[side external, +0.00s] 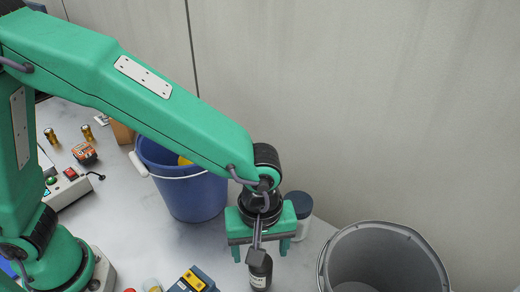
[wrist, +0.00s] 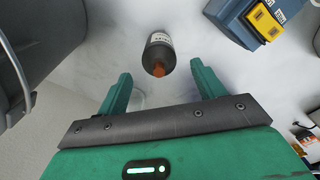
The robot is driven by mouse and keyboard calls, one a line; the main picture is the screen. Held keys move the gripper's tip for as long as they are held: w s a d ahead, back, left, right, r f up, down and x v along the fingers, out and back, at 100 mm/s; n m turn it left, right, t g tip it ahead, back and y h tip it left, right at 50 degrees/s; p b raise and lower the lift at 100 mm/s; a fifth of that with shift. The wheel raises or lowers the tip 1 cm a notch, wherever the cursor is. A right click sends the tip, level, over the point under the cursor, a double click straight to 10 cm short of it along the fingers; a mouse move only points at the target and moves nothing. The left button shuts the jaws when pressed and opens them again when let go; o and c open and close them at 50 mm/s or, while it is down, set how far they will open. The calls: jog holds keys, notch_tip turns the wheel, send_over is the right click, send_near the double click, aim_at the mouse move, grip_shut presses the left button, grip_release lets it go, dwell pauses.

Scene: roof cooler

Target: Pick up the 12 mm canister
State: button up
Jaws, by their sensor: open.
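A dark canister with a pale label and an orange tip (wrist: 160,45) is in the wrist view, just beyond my fingertips and roughly centred between them. In the side external view the dark canister (side external: 260,272) stands on the table under my gripper (side external: 260,252). The label is too small to read, so I cannot confirm 12 mm. My gripper is open and empty, its two green fingers pointing down, one to each side of the canister's top. In the wrist view my gripper (wrist: 160,70) shows a clear gap between the fingers and the canister.
A grey bin (side external: 385,235) stands at the right, and a blue bucket (side external: 190,195) behind at the left. A white jar with a dark lid (side external: 300,205) is close behind my gripper. A blue-and-yellow device (side external: 192,281) lies left of the canister.

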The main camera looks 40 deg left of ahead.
jog(key=shift+s+d+f, duration=0.1)
jog(key=shift+f, duration=1.45)
jog(key=shift+s+d+f, duration=0.1)
jog(key=shift+f, duration=1.45)
jog(key=c, duration=1.2)
jog(key=shift+c, duration=0.3)
jog(key=shift+w+r, duration=0.1)
jog(key=shift+r, duration=0.05)
jog(key=shift+r, duration=4.9)
